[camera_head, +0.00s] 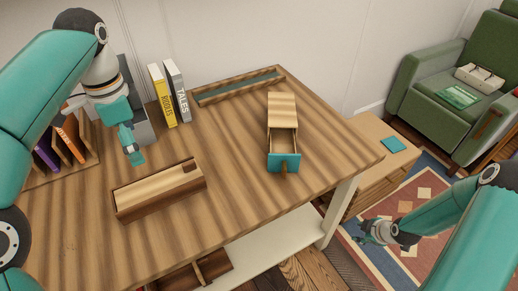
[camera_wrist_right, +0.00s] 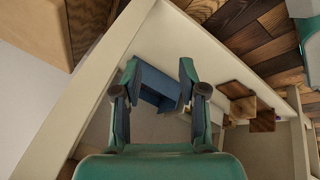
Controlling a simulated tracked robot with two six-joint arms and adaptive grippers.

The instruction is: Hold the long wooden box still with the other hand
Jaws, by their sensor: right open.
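A long wooden box (camera_head: 160,198) with a lighter top and a small dark notch near its right end lies slanted on the table, towards the front. A second wooden box (camera_head: 283,105) with a partly open drawer and teal front (camera_head: 283,162) stands to its right. My left gripper (camera_head: 135,157) hangs over the table behind the long box, apart from it in the picture; its fingers are too small to judge. My right gripper (camera_head: 376,231) is off the table's right side, open and empty, far from both boxes. It also shows in the right wrist view (camera_wrist_right: 160,72).
A yellow book (camera_head: 162,95), a grey book (camera_head: 178,92) and a wooden tray (camera_head: 238,86) stand at the table's back. A file rack (camera_head: 62,165) is at left. A low wooden cabinet (camera_head: 372,180) and green armchair (camera_head: 440,85) are right. A blue object (camera_wrist_right: 155,86) is beyond my right fingers.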

